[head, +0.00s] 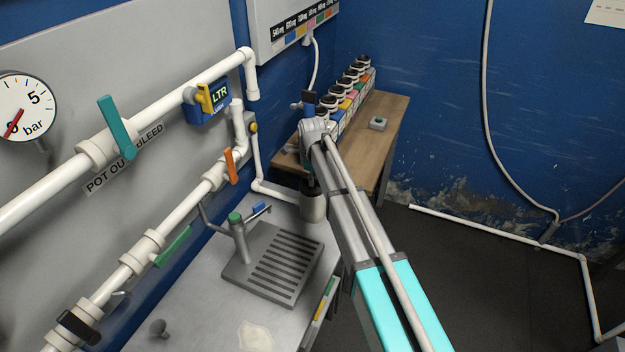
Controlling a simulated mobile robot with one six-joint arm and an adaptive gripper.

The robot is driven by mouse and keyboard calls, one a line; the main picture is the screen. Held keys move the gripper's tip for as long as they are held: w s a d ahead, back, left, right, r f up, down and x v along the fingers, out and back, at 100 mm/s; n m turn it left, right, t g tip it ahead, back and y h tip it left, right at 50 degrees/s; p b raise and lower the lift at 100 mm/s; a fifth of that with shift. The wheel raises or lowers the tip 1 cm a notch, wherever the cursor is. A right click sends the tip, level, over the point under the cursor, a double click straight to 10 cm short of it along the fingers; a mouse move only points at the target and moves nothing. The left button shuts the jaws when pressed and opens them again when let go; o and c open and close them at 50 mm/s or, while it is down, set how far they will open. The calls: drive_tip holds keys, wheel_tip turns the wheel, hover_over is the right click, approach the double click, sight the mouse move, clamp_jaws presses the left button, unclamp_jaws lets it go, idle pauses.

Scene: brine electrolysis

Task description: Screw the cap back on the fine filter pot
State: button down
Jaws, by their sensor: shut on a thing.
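The fine filter pot appears to be the pale grey cylinder (313,208) at the far end of the steel bench, under the white pipework. My gripper (309,180) points down just above this pot, partly hidden behind my wrist and forearm. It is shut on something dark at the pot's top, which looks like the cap. The fingers and most of the cap are hidden or too small to make out. I cannot tell whether the cap touches the pot's rim or how its thread sits.
White pipes with a teal lever (116,128), an orange lever (231,166) and a green lever (174,246) run along the left panel. A drain grate (282,264) with a small tap (238,230) lies in front. A wooden table (393,122) behind carries several bottles.

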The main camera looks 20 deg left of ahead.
drive_tip(key=shift+m, duration=2.8)
drive_tip(key=c, duration=0.7)
unclamp_jaws()
drive_tip(key=shift+o, duration=0.2)
drive_tip(key=shift+r, duration=0.1)
drive_tip(key=shift+r+p, duration=2.2)
drive_tip(key=shift+p, duration=0.05)
